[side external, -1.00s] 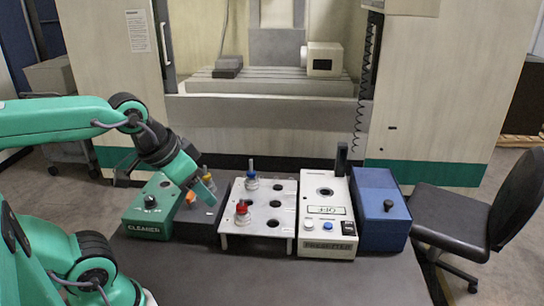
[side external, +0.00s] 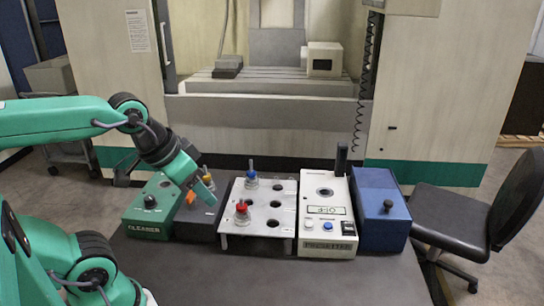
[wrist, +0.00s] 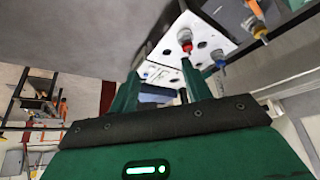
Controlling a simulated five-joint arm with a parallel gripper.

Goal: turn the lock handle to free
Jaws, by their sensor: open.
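An orange piece, which looks like the lock handle (side external: 190,198), sits at the dark block (side external: 197,228) between the green cleaner box and the white rack. A yellow-collared tool (side external: 207,179) stands at the back of this block. My gripper (side external: 198,190) is open, pointing down over the block close beside the orange piece. I cannot tell whether it touches it. My fingers partly hide the block. In the wrist view my two green fingers (wrist: 160,92) are apart, with part of a white plate showing between them. The handle's exact angle is too small to read.
The green cleaner box (side external: 150,208) is left of the block. A white rack (side external: 285,228) with red and blue tools (side external: 251,179) stands to the right, then a white presetter (side external: 327,243) and a blue box (side external: 381,225). The table front (side external: 270,280) is clear.

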